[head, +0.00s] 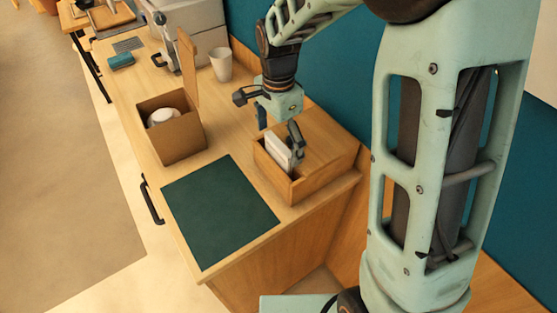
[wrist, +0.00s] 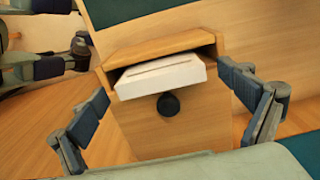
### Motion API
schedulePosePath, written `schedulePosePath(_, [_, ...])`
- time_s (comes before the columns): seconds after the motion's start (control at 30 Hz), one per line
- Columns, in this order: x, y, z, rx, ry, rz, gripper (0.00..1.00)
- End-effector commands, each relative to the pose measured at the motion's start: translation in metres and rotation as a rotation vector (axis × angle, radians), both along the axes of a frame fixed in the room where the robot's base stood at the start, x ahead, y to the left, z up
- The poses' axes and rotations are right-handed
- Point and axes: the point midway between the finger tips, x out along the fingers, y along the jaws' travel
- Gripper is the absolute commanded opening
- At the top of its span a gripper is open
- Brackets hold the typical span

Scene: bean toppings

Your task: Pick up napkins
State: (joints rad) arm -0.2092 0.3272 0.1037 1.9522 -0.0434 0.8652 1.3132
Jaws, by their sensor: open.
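The white napkins (head: 278,152) stand as a stack in an open wooden box (head: 312,186) on the counter. The stack also shows in the wrist view (wrist: 160,76), framed by the wooden box (wrist: 165,47). My gripper (head: 280,134) is open just above the box, with its fingers spread to either side of the napkins. In the wrist view my fingers (wrist: 165,102) lie left and right of the stack, with visible gaps. I cannot tell whether the fingertips are below the stack's top edge.
A dark green mat (head: 220,211) lies clear at the counter's front. A cardboard box (head: 182,145) with a raised flap holds a white item. A white cup (head: 221,65) stands behind it. A teal wall (head: 335,80) closes off the back. A dark round piece (wrist: 168,104) shows below the napkins.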

Motion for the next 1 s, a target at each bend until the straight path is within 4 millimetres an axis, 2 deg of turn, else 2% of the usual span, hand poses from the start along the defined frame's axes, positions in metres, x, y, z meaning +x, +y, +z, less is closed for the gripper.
schedulePosePath(0.1, [-0.001,0.0,-0.016,-0.001,0.003,0.0,0.96])
schedulePosePath(0.2, [-0.001,0.0,-0.022,-0.001,0.001,0.0,0.96])
schedulePosePath(0.43, [0.0,0.0,-0.023,0.001,-0.001,0.001,0.96])
schedulePosePath(0.7, [0.0,0.0,-0.023,0.001,-0.001,0.001,0.66])
schedulePosePath(1.0, [0.0,0.0,-0.023,0.0,-0.001,0.001,0.65])
